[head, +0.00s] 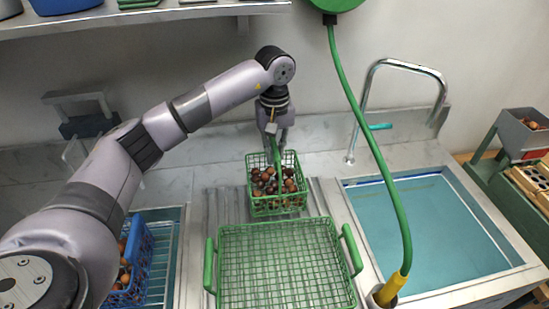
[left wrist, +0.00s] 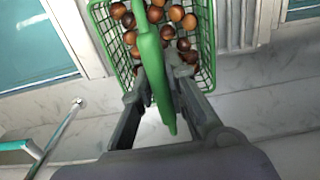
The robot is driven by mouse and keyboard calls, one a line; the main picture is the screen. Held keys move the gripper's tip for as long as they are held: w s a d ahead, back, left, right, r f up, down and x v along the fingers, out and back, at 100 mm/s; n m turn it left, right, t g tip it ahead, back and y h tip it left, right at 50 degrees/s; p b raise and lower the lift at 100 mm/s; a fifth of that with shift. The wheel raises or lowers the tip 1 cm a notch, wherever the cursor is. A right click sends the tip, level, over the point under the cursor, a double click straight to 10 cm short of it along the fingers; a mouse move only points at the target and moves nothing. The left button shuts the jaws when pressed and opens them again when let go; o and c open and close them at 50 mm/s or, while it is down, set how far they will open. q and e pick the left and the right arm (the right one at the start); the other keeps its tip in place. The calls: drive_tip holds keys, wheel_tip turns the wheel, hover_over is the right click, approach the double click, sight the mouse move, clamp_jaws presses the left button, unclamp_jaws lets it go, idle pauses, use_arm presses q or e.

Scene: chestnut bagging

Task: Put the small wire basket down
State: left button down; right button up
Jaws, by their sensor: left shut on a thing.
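The small green wire basket (head: 277,205) holds several brown chestnuts (head: 272,181) and sits upright at the back of the grooved drainboard, just behind a larger green wire basket. My left gripper (head: 273,130) comes down from above and is shut on its green handle. In the left wrist view the two fingers (left wrist: 165,115) close around the green handle (left wrist: 150,60), with the small basket (left wrist: 207,40) and its chestnuts beyond. I cannot tell for sure whether its base touches the drainboard. My right gripper is not in view.
The large green wire basket (head: 222,232) is empty in front. A blue basket (head: 140,262) with chestnuts is at left. A water-filled sink (head: 425,225) with a tap (head: 362,100) is at right. A green hose (head: 365,130) hangs between.

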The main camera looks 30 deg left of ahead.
use_arm(q)
wheel_tip(320, 180, down, 3)
drive_tip(key=shift+p, duration=0.9)
drive_tip(key=shift+w+f+p, duration=0.1)
drive_tip(key=shift+p, duration=0.2)
drive_tip(key=shift+a+f, duration=0.1)
drive_tip(key=shift+f, duration=0.25)
drive_tip(key=shift+f, duration=0.1)
drive_tip(key=c, duration=1.6)
unclamp_jaws()
